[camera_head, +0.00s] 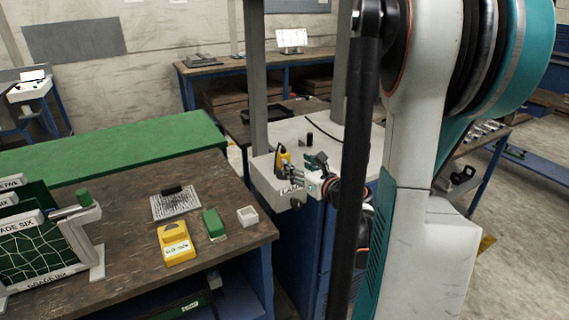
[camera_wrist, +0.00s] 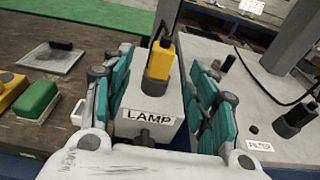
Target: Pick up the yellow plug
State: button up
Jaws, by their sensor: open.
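The yellow plug (camera_wrist: 158,62) stands upright on the white block labelled LAMP (camera_wrist: 148,115), with a black cable rising from its top. In the head view my gripper (camera_head: 300,172) is close to the plug's right side and partly hidden by my arm. I cannot tell whether any finger touches the plug.
A black plug (camera_wrist: 296,118) stands by the FILTER label (camera_wrist: 259,146) on the right. A yellow device (camera_head: 176,244), a green block (camera_head: 214,223) and a small white box (camera_head: 247,216) sit on the brown table (camera_head: 130,270). A grey post (camera_head: 257,80) rises behind the plug.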

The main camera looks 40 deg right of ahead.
aim_at(286, 157)
jog(key=x, duration=0.5)
jog(key=shift+w+d+f+b, duration=0.1)
jog(key=shift+w+b, duration=0.2)
jog(key=shift+b, duration=0.1)
jog(key=b+x, duration=0.1)
jog(key=x, duration=0.3)
jog(key=shift+w+d+f+b, duration=0.2)
jog(key=shift+d+f+b, duration=0.1)
jog(key=shift+b, duration=0.1)
jog(key=shift+w+d, duration=0.1)
jog(key=shift+w, duration=0.3)
jog(key=shift+s+r, duration=0.1)
jog(key=c, duration=1.2)
